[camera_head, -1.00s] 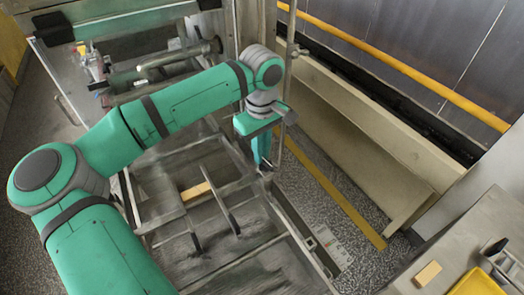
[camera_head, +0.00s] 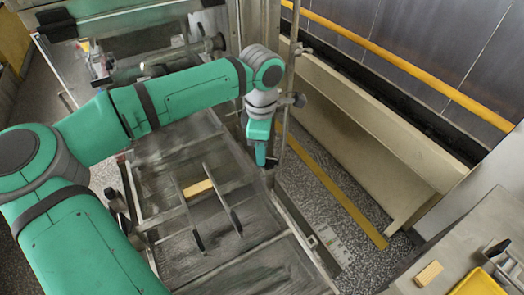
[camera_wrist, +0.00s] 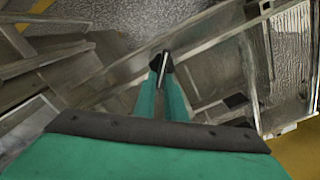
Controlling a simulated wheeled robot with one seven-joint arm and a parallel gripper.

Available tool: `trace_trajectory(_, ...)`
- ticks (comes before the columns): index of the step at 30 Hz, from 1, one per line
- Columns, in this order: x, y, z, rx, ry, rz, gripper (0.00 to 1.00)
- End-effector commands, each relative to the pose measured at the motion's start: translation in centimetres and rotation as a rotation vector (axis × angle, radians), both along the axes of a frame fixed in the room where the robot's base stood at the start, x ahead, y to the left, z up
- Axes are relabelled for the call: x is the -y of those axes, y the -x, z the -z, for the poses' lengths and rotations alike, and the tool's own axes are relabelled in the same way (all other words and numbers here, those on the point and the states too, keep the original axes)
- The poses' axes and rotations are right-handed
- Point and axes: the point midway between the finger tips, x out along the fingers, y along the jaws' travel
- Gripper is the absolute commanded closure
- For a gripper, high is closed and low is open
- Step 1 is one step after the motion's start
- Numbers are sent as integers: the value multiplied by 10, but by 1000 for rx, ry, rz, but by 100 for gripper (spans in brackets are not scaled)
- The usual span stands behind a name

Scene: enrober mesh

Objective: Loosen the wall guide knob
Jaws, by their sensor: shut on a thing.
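My gripper (camera_head: 266,163) points down at the right side rail of the mesh conveyor frame, with its teal fingers close together. In the wrist view my gripper (camera_wrist: 161,72) is shut on a small dark knob (camera_wrist: 158,61) with a thin metal stem between the fingertips. I take this to be the wall guide knob; it is mostly hidden by the fingers. In the head view the knob is too small and covered to make out clearly. Two dark guide bars (camera_head: 222,198) stand over the mesh belt (camera_head: 215,262), left of my gripper.
A vertical metal post (camera_head: 289,75) rises close to the right of my wrist. A beige trough (camera_head: 365,135) runs along the right. A side table with a yellow tray (camera_head: 478,283) and another tan block (camera_head: 429,273) is at lower right.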

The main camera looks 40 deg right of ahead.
Motion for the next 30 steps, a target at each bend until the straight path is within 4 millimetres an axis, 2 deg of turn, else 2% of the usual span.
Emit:
trace_trajectory(18,-7,8,0,-1,-6,-464,100)
trace_trajectory(30,-7,11,0,-1,-3,-630,100)
